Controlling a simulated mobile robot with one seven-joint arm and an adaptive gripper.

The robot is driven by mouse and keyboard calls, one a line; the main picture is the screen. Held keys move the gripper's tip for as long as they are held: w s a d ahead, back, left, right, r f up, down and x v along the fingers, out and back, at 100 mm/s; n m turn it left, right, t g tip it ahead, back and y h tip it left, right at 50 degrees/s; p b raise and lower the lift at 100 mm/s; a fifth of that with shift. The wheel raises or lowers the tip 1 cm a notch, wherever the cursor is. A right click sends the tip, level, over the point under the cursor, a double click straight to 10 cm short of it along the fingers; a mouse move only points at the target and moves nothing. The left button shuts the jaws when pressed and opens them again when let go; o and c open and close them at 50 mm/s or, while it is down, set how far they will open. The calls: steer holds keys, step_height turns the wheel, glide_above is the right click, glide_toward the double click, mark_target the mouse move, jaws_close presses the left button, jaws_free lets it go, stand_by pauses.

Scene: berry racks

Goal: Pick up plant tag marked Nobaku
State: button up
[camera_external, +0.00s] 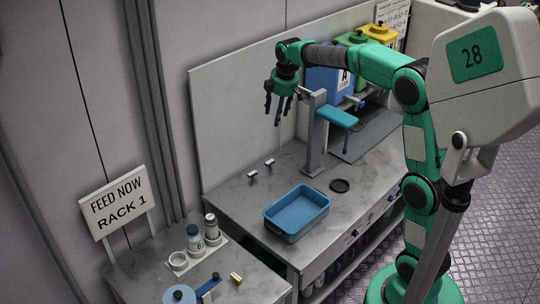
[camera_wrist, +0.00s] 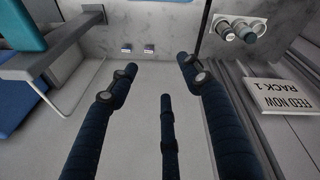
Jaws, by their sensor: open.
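Two small tags with white faces and blue parts stand on the grey bench near its back panel: a left tag (camera_external: 253,175) and a right tag (camera_external: 270,163). The wrist view also shows two small tags, one at left (camera_wrist: 126,49) and one at right (camera_wrist: 149,48), near the top. Their lettering is too small to read, so I cannot tell which is marked Nobaku. My gripper (camera_external: 277,114) hangs high above the back of the bench, fingers spread and empty. In the wrist view its dark fingers (camera_wrist: 160,82) are apart, with nothing between them.
A blue tray (camera_external: 297,229) sits at the bench front, beside a black disc (camera_external: 340,186). A grey post with a blue arm (camera_external: 337,116) rises close right of my gripper. Bottles (camera_external: 195,241) and a "FEED NOW RACK 1" sign (camera_external: 119,203) are at left. Bench around the tags is clear.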

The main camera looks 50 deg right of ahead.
steer(key=w+d+f+n+p, duration=0.1)
steer(key=w+d+f, duration=0.15)
steer(key=w, duration=0.25)
steer(key=w+d+f+n, duration=0.1)
steer(key=w+d+f, duration=0.1)
steer(key=w+f, duration=0.15)
steer(key=n+g+p, duration=0.3)
steer(key=n+p, duration=0.1)
steer(key=n, duration=0.2)
glide_above(268, 162)
step_height(268, 162, down, 28)
steer(key=shift+w+d+f, duration=0.1)
steer(key=shift+w+d, duration=0.05)
steer(key=shift+w, duration=0.1)
steer(key=shift+f, duration=0.1)
steer(key=shift+f, duration=4.25)
steer(key=shift+f, duration=0.1)
steer(key=shift+s+d+f+p, duration=0.1)
steer(key=shift+f+p, duration=0.2)
steer(key=shift+f, duration=0.95)
steer(key=shift+d+f+p, duration=0.1)
steer(key=shift+f+p, duration=0.15)
steer(key=shift+f, duration=1)
